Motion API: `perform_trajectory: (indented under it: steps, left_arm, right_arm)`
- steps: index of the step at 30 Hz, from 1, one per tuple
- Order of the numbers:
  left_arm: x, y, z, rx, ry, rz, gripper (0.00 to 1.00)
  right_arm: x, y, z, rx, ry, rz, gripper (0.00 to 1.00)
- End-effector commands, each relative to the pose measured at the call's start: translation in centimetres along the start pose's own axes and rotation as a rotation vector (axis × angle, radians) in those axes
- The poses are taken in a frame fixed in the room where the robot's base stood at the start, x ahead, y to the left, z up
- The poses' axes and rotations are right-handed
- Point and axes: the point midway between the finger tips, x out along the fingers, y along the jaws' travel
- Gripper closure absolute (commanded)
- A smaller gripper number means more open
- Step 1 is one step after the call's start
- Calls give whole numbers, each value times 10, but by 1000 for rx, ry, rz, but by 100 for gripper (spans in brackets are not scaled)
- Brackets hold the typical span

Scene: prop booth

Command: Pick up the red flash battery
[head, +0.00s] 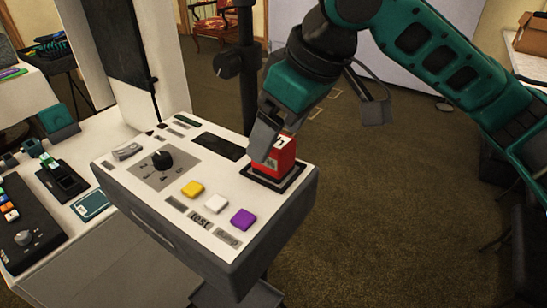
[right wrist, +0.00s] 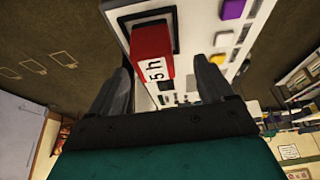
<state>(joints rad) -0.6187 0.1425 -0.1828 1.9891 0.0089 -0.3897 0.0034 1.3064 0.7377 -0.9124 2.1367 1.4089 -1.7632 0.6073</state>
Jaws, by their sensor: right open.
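The red flash battery (head: 274,161) stands upright in a dark square recess (head: 254,177) at the right end of a white-topped control box (head: 160,206). It also shows in the right wrist view (right wrist: 151,47), with a white label reading "5 h" on its end. My right gripper (head: 274,140) is above the battery, pointing down. In the right wrist view its two fingers (right wrist: 163,68) are spread, one on each side of the battery's near end, with visible gaps. The battery still sits in the recess. My left gripper is not in view.
The box top has a black knob (head: 162,159), and yellow (head: 193,189), white (head: 216,203) and purple (head: 243,219) buttons close to the battery. A dark vertical pole (head: 247,75) stands behind the box. A white table with devices is at left. Open carpet lies right.

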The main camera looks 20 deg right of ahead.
Motion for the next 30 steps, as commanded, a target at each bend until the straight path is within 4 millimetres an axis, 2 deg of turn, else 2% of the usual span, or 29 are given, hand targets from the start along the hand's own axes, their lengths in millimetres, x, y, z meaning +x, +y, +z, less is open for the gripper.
perform_trajectory:
  steps: [5,12,20,30]
  left_arm:
    - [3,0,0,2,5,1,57]
    - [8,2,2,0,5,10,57]
    - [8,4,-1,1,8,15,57]
    - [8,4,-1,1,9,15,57]
  right_arm:
    - [13,2,0,0,-1,-1,19]
    - [48,6,-1,-1,-2,-2,19]
    - [53,6,-2,-1,0,0,19]
    - [53,6,-2,-1,1,-1,50]
